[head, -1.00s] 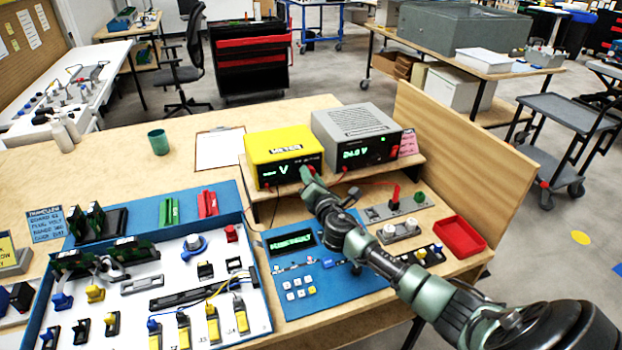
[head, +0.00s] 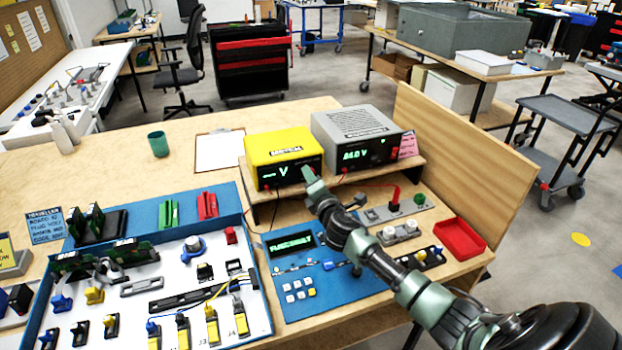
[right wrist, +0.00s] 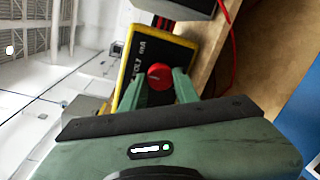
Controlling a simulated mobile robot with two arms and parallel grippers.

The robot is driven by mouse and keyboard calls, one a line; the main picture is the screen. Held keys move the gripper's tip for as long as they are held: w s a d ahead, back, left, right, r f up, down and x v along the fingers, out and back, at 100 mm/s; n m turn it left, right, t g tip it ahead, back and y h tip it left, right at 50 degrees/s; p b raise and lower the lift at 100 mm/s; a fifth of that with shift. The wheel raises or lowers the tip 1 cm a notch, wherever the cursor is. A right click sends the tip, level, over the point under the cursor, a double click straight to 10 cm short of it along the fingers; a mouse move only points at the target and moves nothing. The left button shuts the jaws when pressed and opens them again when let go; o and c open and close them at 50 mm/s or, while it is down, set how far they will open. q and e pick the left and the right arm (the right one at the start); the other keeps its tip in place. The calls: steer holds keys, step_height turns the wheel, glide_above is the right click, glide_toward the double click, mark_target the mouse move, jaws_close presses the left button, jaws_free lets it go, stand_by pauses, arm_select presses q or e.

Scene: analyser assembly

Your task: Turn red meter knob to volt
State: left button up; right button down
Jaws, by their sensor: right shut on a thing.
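The yellow meter (head: 284,148) stands on a small wooden shelf, its dark front display showing a green V. Its red knob (right wrist: 159,77) shows in the right wrist view, on the dark face that carries the letters "VOLT" and "mA". My right gripper (head: 311,180) reaches the right end of the meter's front and hides the knob in the head view. In the right wrist view, the right gripper's two green fingers (right wrist: 160,87) stand on either side of the knob, shut on it. The knob's pointer direction is too small to tell. My left gripper is not in view.
A grey power supply (head: 354,124) with a green reading stands right of the meter. Red leads (head: 376,184) run below it. A blue panel (head: 330,283) with buttons and a red tray (head: 459,238) lie in front. A wooden board (head: 465,160) stands along the right edge.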

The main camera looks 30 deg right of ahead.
steer(key=c, duration=1.1)
jaws_free()
steer(key=shift+s+d, duration=0.1)
steer(key=v, duration=0.7)
steer(key=shift+s, duration=0.4)
